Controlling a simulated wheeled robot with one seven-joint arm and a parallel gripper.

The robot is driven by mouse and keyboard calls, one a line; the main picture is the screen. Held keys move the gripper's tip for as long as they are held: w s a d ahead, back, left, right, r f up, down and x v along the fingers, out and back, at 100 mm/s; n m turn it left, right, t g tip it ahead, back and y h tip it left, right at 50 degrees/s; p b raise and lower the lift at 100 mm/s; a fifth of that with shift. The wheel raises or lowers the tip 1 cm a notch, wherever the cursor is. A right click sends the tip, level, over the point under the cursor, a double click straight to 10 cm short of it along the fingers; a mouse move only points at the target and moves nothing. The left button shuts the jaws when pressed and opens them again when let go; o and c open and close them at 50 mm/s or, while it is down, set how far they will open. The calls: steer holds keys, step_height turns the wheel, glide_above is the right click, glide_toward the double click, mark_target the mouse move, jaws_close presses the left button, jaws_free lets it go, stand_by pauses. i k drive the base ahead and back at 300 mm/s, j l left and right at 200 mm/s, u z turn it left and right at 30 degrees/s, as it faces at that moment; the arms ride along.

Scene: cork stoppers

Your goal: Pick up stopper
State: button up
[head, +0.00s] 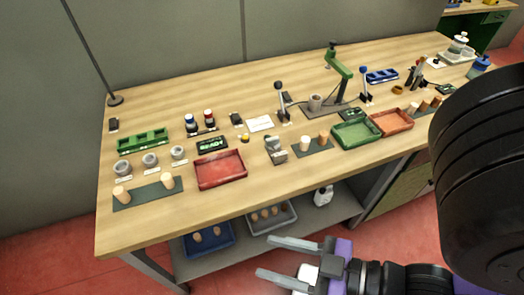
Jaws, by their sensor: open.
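Two pale cork stoppers stand upright on a dark mat (148,193) at the front left of the table: a left stopper (122,194) and a right stopper (168,182). Two more stoppers, a pale one (306,142) and a browner one (324,136), stand on another dark mat near the front middle. Several brownish stoppers (424,106) stand on a mat at the right. More stoppers lie in bins on the lower shelf. My gripper (276,258) is open and empty, low in front of the table, its two fingers pointing left.
A red tray (219,169), a green tray (357,134) and an orange tray (390,122) lie along the front. A green press (340,70) and levers rise behind. A blue bin (208,240) and a grey bin (270,217) sit on the lower shelf.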

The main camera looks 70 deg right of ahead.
mark_target(167, 179)
steer(key=i+l+u, duration=0.1)
steer(key=l+u, duration=0.55)
steer(key=u, duration=0.15)
steer(key=l+u, duration=0.4)
